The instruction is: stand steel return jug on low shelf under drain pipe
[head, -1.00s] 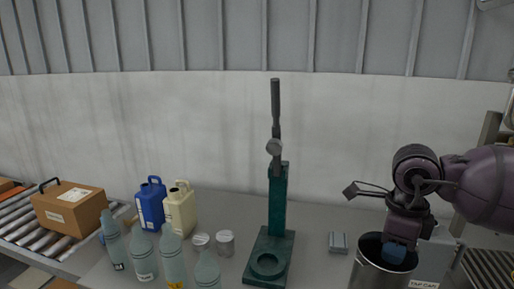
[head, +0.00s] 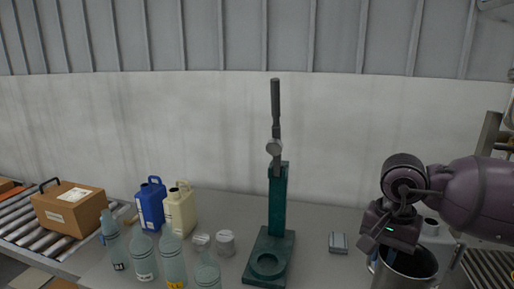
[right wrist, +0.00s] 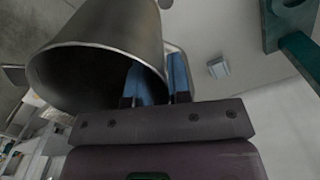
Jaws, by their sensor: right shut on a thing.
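The steel jug (head: 412,264) is an open-topped metal vessel at the lower right of the head view; its bottom is cut off by the frame. In the right wrist view the jug (right wrist: 98,45) fills the upper left, mouth facing the camera. My right gripper (head: 381,257) is shut on the jug at its rim side; its blue fingers also show in the right wrist view (right wrist: 156,80). I cannot tell whether they grip the wall or a handle. The low shelf and the drain pipe are not recognisable in these views. My left gripper is out of view.
A green press (head: 278,215) stands mid-table, with a small grey block (head: 338,243) to its right. Several bottles (head: 172,262), a blue jug (head: 150,206) and a cream jug (head: 180,212) stand left. A roller conveyor (head: 48,240) carries a brown box (head: 70,207).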

